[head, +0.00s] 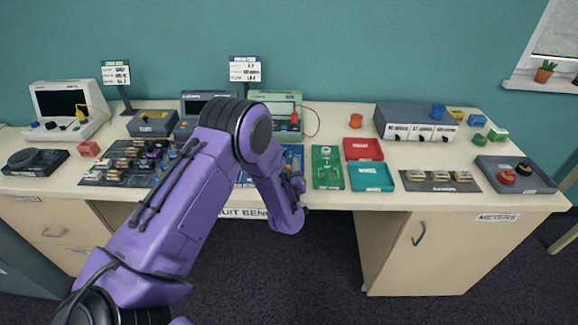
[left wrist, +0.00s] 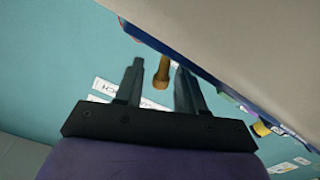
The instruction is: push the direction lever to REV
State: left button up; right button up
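My left gripper (left wrist: 159,66) shows in the left wrist view with its two dark fingers apart. A brass-coloured lever-like peg (left wrist: 162,71) stands in the gap between the fingers, with visible space on both sides; it looks like the direction lever, but no FWD or REV marking is readable. It projects from the edge of a dark blue panel (left wrist: 206,83). In the head view a blue board (head: 292,155) lies mostly behind my purple left arm, which hides the lever and the fingertips. My right gripper is not in view.
A green board (head: 327,168), a red tray (head: 363,149) and a teal tray (head: 372,177) lie right of my arm. A dark circuit board (head: 112,176) crowded with parts lies to the left. A green instrument (head: 275,99) with a red cable stands behind. The bench (head: 335,206) front edge is clear.

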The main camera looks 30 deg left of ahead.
pick_arm(q)
jog(key=shift+w+f, duration=0.1)
grip_shut()
jog(key=shift+m, duration=0.4)
jog(key=m, duration=0.1)
jog(key=d+m+b, duration=0.1)
jog(key=m, duration=0.1)
jog(key=shift+w+d+m, duration=0.1)
jog(key=shift+w+m, duration=0.2)
jog(key=shift+w, duration=0.05)
jog(key=shift+w+d+m+b, duration=0.1)
jog(key=shift+d+m+b, duration=0.15)
jog(key=shift+m, duration=0.5)
jog(key=shift+w+d+m+b, duration=0.15)
jog(key=shift+m+b, duration=0.1)
jog(key=shift+m, duration=0.45)
jog(key=shift+w+d+m+b, duration=0.1)
jog(key=shift+d+m+b, duration=0.15)
jog(key=shift+m, duration=0.5)
jog(key=shift+f, duration=0.1)
grip_release()
